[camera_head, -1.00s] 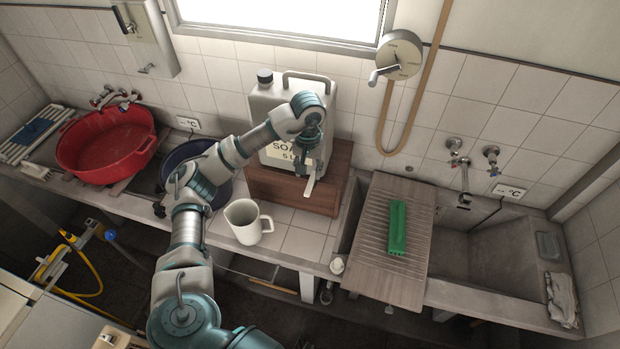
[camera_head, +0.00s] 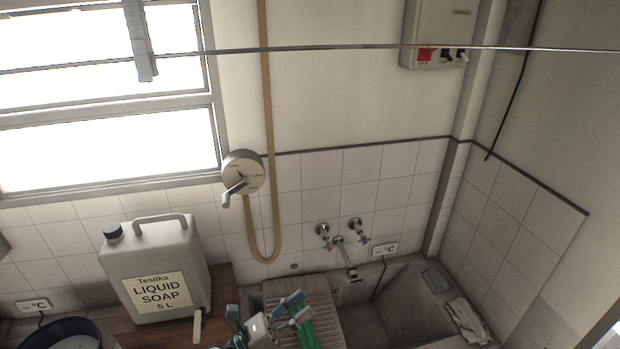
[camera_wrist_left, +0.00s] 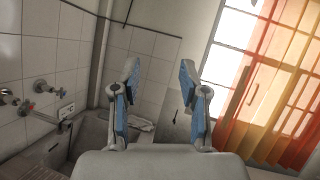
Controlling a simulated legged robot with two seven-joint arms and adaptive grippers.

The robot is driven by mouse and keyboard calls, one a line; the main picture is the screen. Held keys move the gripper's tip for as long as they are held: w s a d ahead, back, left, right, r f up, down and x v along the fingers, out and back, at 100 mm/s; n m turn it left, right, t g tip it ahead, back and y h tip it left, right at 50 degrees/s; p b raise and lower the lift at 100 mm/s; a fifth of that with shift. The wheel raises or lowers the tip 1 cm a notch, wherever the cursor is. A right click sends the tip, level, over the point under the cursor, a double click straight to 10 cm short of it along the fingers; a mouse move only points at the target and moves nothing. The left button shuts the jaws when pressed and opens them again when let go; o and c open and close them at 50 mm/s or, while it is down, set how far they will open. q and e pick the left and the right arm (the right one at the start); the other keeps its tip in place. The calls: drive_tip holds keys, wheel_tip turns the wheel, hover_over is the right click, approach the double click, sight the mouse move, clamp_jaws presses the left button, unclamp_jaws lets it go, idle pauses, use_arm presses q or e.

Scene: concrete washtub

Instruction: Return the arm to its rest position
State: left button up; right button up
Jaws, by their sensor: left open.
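My left gripper (camera_head: 304,312) is low in the head view, over the ribbed draining board (camera_head: 325,310). Its two blue-padded fingers stand wide apart in the left wrist view (camera_wrist_left: 159,78), with nothing between them. A green object (camera_head: 306,335) lies on the board behind the fingers, partly hidden. Most of my left arm is below the frame. My right gripper is in neither view.
A concrete sink (camera_head: 405,300) with wall taps (camera_head: 338,240) is to the right. A dark basin (camera_head: 60,337) is at the lower left.

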use_arm(q)
drive_tip(key=w+a+f+n+t+y, duration=0.2)
drive_tip(key=a+f+n+t+y, duration=0.55)
drive_tip(key=n, duration=0.65)
drive_tip(key=w+a+f+n+t+y, duration=0.15)
drive_tip(key=a+f+n+y, duration=0.35)
drive_tip(key=n+y, duration=0.7)
drive_tip(key=s+a+f+n+g+y, duration=0.1)
drive_tip(key=s+a+f+n+g, duration=0.45)
drive_tip(key=f+n, duration=0.45)
drive_tip(key=s+a+f+n+g, duration=0.1)
drive_tip(key=s+f+n+g, duration=0.35)
drive_tip(key=s+f, duration=0.4)
drive_tip(key=s+f+n+g, duration=0.3)
drive_tip(key=s+f+g, duration=0.2)
drive_tip(key=s, duration=0.7)
drive_tip(key=s+f+g+b, duration=0.1)
drive_tip(key=s+f, duration=0.1)
drive_tip(key=f, duration=1.3)
drive_tip(key=s+f+g+b, duration=0.1)
drive_tip(key=s+f, duration=0.1)
drive_tip(key=f, duration=1.3)
drive_tip(key=s+a+f+g, duration=0.1)
drive_tip(key=s+a+f, duration=0.2)
drive_tip(key=s+f, duration=1.2)
drive_tip(key=shift+s+f+b, duration=0.2)
drive_tip(key=shift+s+b, duration=0.2)
drive_tip(key=shift+s, duration=0.3)
